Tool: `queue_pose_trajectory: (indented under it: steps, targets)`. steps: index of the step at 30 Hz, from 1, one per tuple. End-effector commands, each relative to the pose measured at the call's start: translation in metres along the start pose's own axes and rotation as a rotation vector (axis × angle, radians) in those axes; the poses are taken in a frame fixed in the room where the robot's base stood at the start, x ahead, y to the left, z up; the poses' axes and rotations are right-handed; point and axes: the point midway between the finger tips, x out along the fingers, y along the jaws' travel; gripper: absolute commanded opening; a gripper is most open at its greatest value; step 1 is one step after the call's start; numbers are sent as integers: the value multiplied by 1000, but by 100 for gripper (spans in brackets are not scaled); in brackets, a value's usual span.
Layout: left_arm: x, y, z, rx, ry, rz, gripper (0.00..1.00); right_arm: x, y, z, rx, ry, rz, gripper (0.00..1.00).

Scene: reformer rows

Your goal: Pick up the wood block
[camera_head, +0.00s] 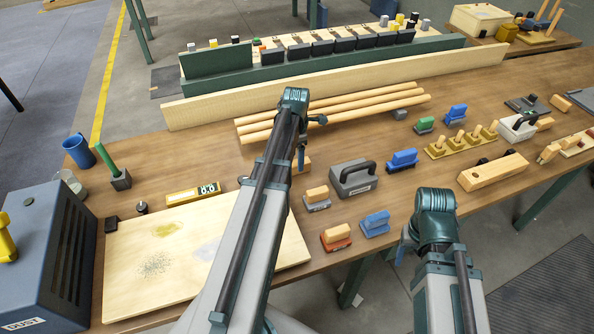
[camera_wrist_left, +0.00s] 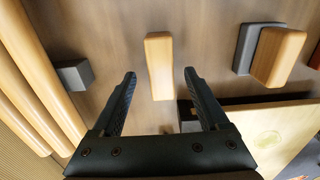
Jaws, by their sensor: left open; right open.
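The plain wood block (camera_wrist_left: 160,66) lies on the bench in the left wrist view, long side roughly up and down the picture. In the head view the wood block (camera_head: 304,164) is partly hidden by my left arm. My left gripper (camera_wrist_left: 160,76) is open, with a finger on each side of the block's lower end as the wrist view shows it. Gaps show on both sides, and I see no contact.
Long wooden rods (camera_head: 340,112) lie behind the block. A pale board (camera_head: 130,290) lies at front left. A small grey block (camera_wrist_left: 74,75) sits beside the rods.

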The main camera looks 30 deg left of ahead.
Motion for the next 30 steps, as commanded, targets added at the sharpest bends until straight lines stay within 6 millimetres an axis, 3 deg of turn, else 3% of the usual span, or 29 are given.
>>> queue_pose_trajectory:
  steps: [1,6,15,28,30]
  targets:
    - [14,-1,1,0,0,0,78,14,-1,-1,0,0,0,62]
    - [32,-1,1,0,0,0,78,32,-3,-2,0,0,0,62]
    - [32,-1,1,0,0,0,78,32,-3,-2,0,0,0,62]
    - [32,-1,1,0,0,0,2,32,-3,-2,0,0,0,62]
    - [32,-1,1,0,0,0,0,32,-3,-2,0,0,0,62]
